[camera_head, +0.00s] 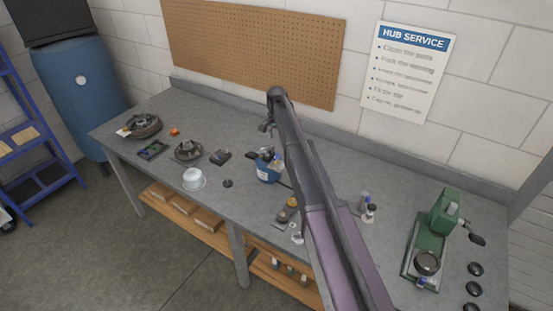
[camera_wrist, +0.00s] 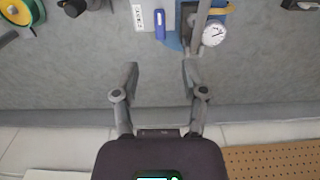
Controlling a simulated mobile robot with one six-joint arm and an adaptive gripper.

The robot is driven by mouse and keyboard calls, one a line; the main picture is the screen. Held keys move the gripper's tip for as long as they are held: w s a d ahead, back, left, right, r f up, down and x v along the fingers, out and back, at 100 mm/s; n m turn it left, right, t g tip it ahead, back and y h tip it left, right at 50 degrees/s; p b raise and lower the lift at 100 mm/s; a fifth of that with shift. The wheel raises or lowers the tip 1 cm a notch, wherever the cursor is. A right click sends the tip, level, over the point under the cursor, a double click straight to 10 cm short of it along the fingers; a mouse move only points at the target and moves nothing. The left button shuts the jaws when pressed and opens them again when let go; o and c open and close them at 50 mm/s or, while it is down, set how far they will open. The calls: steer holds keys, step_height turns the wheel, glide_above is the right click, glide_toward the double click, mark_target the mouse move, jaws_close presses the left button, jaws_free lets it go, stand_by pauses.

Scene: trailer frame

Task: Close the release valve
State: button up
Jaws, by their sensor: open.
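My gripper (camera_wrist: 158,75) is open and empty, its two grey fingers apart above the bench near the wall edge. In the head view my gripper (camera_head: 267,127) hangs over the bench, behind a blue device (camera_head: 268,173). In the wrist view a blue-based device with a white round gauge (camera_wrist: 214,34), a grey bar and a yellow piece (camera_wrist: 221,10) lies beyond the right fingertip, apart from it. I cannot make out which part is the release valve or whether it is closed. My arm hides part of the bench in the head view.
The grey bench (camera_head: 330,175) carries a white bowl (camera_head: 194,179), dark round parts (camera_head: 188,150), small bottles (camera_head: 364,202) and a green press (camera_head: 440,220). A blue marker-like piece (camera_wrist: 160,23) and a white card (camera_wrist: 138,18) lie near the gauge device. A pegboard (camera_head: 255,50) hangs behind.

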mark_target(276, 156)
steer(key=shift+f+b, duration=4.55)
steer(key=shift+f, duration=0.3)
jaws_close()
